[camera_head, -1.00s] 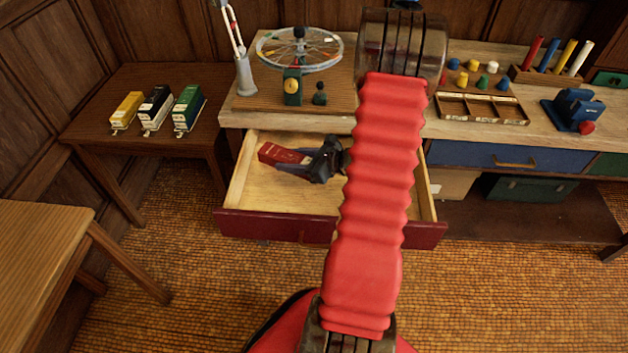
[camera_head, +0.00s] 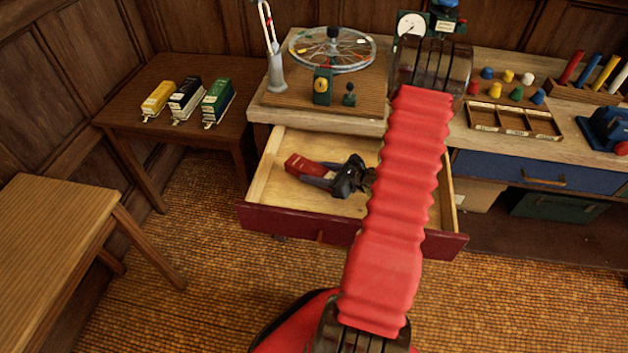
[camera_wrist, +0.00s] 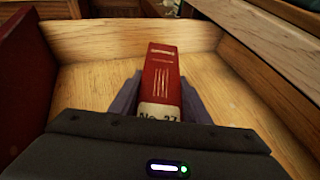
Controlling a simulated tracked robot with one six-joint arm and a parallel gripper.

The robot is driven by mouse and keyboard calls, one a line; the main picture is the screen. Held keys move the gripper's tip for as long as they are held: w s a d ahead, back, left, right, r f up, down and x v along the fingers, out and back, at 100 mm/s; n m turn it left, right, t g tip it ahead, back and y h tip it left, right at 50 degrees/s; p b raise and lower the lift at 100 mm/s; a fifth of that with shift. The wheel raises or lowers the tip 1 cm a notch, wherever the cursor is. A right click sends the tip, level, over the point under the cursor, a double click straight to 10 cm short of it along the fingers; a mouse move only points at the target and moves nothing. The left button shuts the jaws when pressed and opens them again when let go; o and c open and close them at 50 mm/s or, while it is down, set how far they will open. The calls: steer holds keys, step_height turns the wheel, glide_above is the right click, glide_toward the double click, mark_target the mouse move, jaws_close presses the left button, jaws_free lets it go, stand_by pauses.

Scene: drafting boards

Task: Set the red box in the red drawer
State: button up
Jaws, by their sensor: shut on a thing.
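The red drawer (camera_head: 290,219) stands pulled open below the workbench, with a dark red front and a bare pale wood inside. The red box (camera_head: 304,165) is inside the drawer's outline, towards its left side. My gripper (camera_head: 324,180) is shut on the red box, with a finger along each side. In the wrist view the red box (camera_wrist: 160,84) sits between the two purple-grey fingers, its label "No. 27" facing me. The drawer's wooden wall (camera_wrist: 130,38) rises beyond it. I cannot tell whether the box touches the drawer floor. My arm hides the drawer's right part.
A spoked wheel (camera_head: 332,50) stands on the workbench above the drawer. A divided tray (camera_head: 513,120) and coloured pegs lie to the right. A closed blue drawer (camera_head: 540,172) is beside the open one. Three toy train cars (camera_head: 187,101) stand on a side table at left.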

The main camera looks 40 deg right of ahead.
steer(key=shift+f, duration=1.6)
steer(key=o, duration=1.2)
steer(key=shift+f, duration=0.1)
steer(key=v, duration=1.2)
